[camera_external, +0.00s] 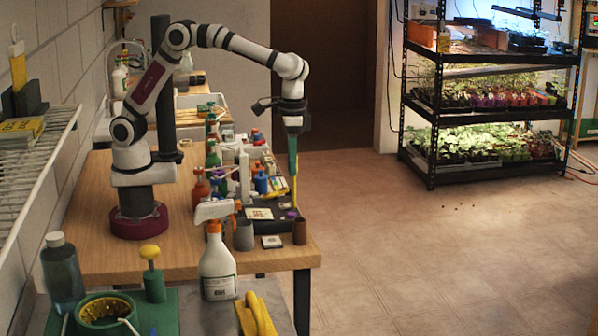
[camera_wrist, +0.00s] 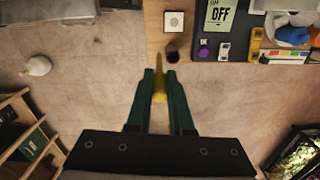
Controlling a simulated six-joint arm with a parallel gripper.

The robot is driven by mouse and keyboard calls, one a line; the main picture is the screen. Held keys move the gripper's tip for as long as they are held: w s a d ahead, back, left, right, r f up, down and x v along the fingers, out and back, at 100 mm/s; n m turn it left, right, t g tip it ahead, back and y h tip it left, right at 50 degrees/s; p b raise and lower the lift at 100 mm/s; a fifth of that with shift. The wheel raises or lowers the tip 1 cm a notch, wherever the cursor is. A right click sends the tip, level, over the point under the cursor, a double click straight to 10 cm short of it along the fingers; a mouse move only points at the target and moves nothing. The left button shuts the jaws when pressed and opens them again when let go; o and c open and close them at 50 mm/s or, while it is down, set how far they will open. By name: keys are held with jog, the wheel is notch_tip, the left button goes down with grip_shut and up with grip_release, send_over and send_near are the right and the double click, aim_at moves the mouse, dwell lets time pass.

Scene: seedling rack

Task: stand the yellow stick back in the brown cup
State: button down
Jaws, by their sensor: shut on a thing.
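My gripper (camera_external: 293,172) is shut on the yellow stick (camera_external: 295,190), which hangs roughly upright below the green fingers. In the wrist view the stick (camera_wrist: 160,92) shows between the two fingers (camera_wrist: 160,74). The brown cup (camera_external: 299,231) stands near the right front corner of the wooden table, below the gripper in the external view. In the wrist view the cup (camera_wrist: 173,57) shows its dark opening just beyond the fingertips, slightly right of the stick. The stick is apart from the cup, above it.
Open floor (camera_external: 400,250) lies to the right.

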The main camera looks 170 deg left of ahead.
jog(key=s+a+f+n, duration=0.1)
jog(key=s+a+f, duration=0.1)
jog(key=f, duration=0.8)
jog(key=shift+s+f, duration=0.35)
jog(key=shift+s, duration=0.15)
jog(key=c, duration=0.8)
grip_release()
jog(key=shift+f, duration=0.1)
